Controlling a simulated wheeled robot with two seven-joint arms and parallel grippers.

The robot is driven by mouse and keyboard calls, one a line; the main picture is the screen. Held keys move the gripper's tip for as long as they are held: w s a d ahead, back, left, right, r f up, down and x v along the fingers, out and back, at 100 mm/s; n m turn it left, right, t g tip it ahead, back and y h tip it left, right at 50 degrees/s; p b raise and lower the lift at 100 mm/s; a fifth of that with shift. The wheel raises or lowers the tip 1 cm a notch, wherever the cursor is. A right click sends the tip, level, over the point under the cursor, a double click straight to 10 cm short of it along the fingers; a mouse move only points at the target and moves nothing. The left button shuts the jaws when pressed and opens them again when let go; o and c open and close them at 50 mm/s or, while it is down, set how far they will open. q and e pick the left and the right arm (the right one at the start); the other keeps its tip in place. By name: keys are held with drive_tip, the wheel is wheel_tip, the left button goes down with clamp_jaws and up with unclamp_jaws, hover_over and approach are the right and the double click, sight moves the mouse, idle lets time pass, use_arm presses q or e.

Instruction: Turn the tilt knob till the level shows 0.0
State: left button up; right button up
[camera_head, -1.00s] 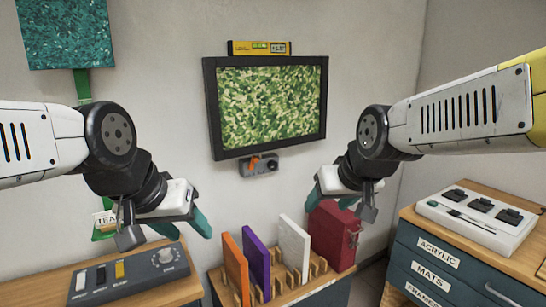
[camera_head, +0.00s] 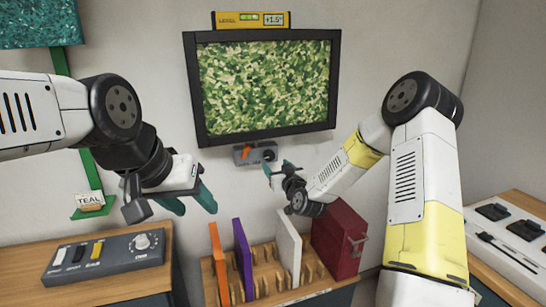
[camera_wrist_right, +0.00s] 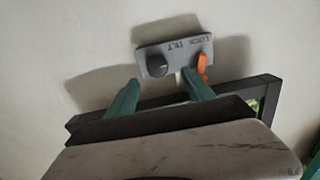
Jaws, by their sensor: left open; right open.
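The tilt knob (camera_head: 269,155) is a dark round knob on a grey box (camera_head: 240,158) below the framed picture. An orange lever (camera_head: 247,152) stands beside it. In the right wrist view the knob (camera_wrist_right: 157,67) and lever (camera_wrist_right: 202,65) show under upside-down "LOCK TILT" lettering. The yellow level (camera_head: 230,20) on top of the frame seems to read +1.5°. My right gripper (camera_head: 278,168) is open just below and in front of the knob. In its wrist view the fingertips (camera_wrist_right: 160,84) flank the knob, seemingly short of it. My left gripper (camera_head: 190,200) is open and empty, at left.
The black-framed green picture (camera_head: 189,90) hangs above the box. Below stands a rack (camera_head: 265,285) with orange, purple and white panels and a red case (camera_head: 339,238). A grey control panel (camera_head: 105,262) lies at left, a white switch box (camera_head: 515,245) at right.

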sight(270, 157)
drive_tip(key=shift+t, duration=0.3)
drive_tip(key=x, duration=0.8)
drive_tip(key=shift+w+d+f, duration=0.15)
drive_tip(key=shift+d+f, duration=0.05)
clamp_jaws()
